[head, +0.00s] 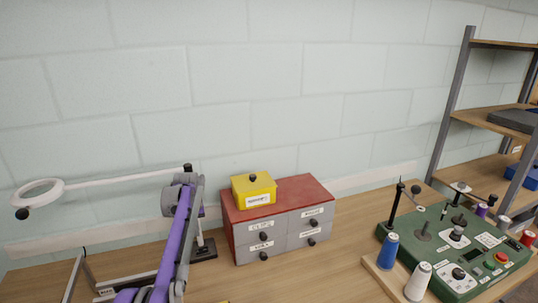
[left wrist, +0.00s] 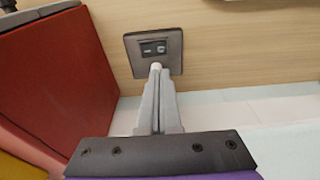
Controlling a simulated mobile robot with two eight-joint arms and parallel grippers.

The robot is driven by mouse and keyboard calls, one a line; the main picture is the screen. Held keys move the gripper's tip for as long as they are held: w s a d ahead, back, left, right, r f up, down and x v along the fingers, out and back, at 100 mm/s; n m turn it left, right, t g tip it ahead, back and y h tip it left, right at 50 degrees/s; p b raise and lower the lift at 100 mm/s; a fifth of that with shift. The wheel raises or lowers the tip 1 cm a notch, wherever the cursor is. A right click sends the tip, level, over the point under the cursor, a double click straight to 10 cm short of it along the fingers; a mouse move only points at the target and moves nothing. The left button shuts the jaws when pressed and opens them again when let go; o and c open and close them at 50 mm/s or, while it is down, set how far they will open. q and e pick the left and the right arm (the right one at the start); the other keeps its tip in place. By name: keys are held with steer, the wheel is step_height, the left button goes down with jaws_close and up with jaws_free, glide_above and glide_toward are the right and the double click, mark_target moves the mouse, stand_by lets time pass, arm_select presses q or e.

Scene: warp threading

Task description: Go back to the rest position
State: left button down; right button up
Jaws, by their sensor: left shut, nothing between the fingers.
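My left arm (head: 172,240), purple and grey, rises from the bottom left in the head view, left of the drawer cabinet and in front of the wall. In the left wrist view my left gripper (left wrist: 156,72) has its two grey fingers together with nothing between them. Beyond the fingertips, a dark square plate with a small panel (left wrist: 153,50) shows on the wood. I cannot tell whether the tips touch it. My right gripper is in neither view.
A red-topped grey drawer cabinet (head: 284,237) with a yellow box (head: 254,191) stands close right of my left arm. A ring lamp (head: 38,194) reaches left. A green machine (head: 455,247) with thread spools and a shelf rack (head: 463,90) stand right. Bare table lies between.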

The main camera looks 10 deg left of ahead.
arm_select(q)
steer(key=s+d+r+m+t, duration=0.1)
steer(key=s+d+r, duration=0.4)
steer(key=s, duration=0.5)
steer(key=s+d+r+m+t, duration=0.1)
steer(key=s+d+r+m, duration=0.1)
steer(key=s+d+r, duration=0.55)
steer(key=s+d+f+m+t, duration=0.1)
steer(key=s+f, duration=0.5)
steer(key=s, duration=0.6)
steer(key=s+d+f+m+t, duration=0.1)
steer(key=s+f, duration=0.5)
steer(key=s, duration=0.6)
steer(key=shift+s+d+t+h, duration=0.3)
steer(key=shift+d+h, duration=0.1)
steer(key=shift+d, duration=0.3)
